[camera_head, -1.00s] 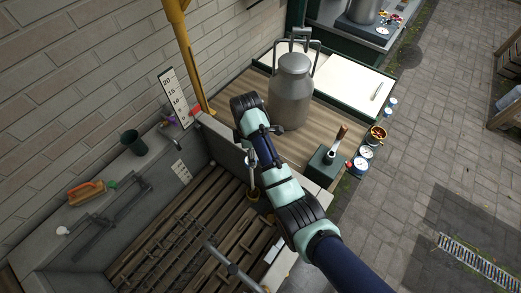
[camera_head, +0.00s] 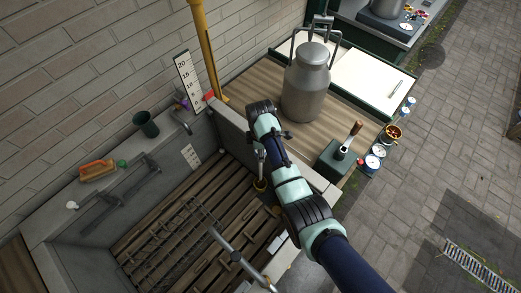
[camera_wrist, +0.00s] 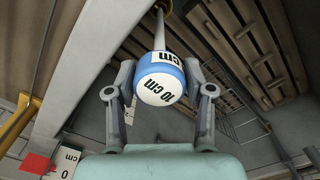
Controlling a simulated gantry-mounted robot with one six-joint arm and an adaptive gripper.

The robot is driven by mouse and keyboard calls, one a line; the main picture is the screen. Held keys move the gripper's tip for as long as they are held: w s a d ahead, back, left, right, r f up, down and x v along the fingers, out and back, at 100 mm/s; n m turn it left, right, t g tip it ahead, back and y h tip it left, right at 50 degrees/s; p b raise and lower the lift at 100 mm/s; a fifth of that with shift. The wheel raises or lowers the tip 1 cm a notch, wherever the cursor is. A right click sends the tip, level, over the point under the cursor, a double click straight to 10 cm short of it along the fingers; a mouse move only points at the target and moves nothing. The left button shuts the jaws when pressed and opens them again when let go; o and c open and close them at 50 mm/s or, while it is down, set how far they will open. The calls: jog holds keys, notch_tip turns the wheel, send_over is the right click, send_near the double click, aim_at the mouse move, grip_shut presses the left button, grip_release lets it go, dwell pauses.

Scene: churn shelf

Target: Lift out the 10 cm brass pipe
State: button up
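A thin metal rod with a rounded blue and white end marked "10 cm" (camera_wrist: 160,82) stands between the two fingers of my gripper (camera_wrist: 160,68) in the wrist view. The rod runs away from me to a brass ring (camera_wrist: 164,5) at the top edge of that view. In the head view my gripper (camera_head: 263,150) is over the sunken bay, and the brass end (camera_head: 260,184) shows below it. The fingers lie close along both sides of the blue end. I cannot tell whether they touch it.
The concrete bay's floor has dark wooden slats (camera_head: 185,228). A milk can (camera_head: 307,85) stands on the wooden top behind my arm. A dark green box with a handle (camera_head: 337,158) stands to the right. A scale board (camera_head: 187,78) rises at the bay's far edge.

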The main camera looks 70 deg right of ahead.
grip_shut()
notch_tip(320, 180, up, 4)
jog(key=p, duration=0.6)
jog(key=shift+f, duration=0.45)
jog(key=shift+r+p, duration=2.05)
jog(key=shift+r, duration=1.45)
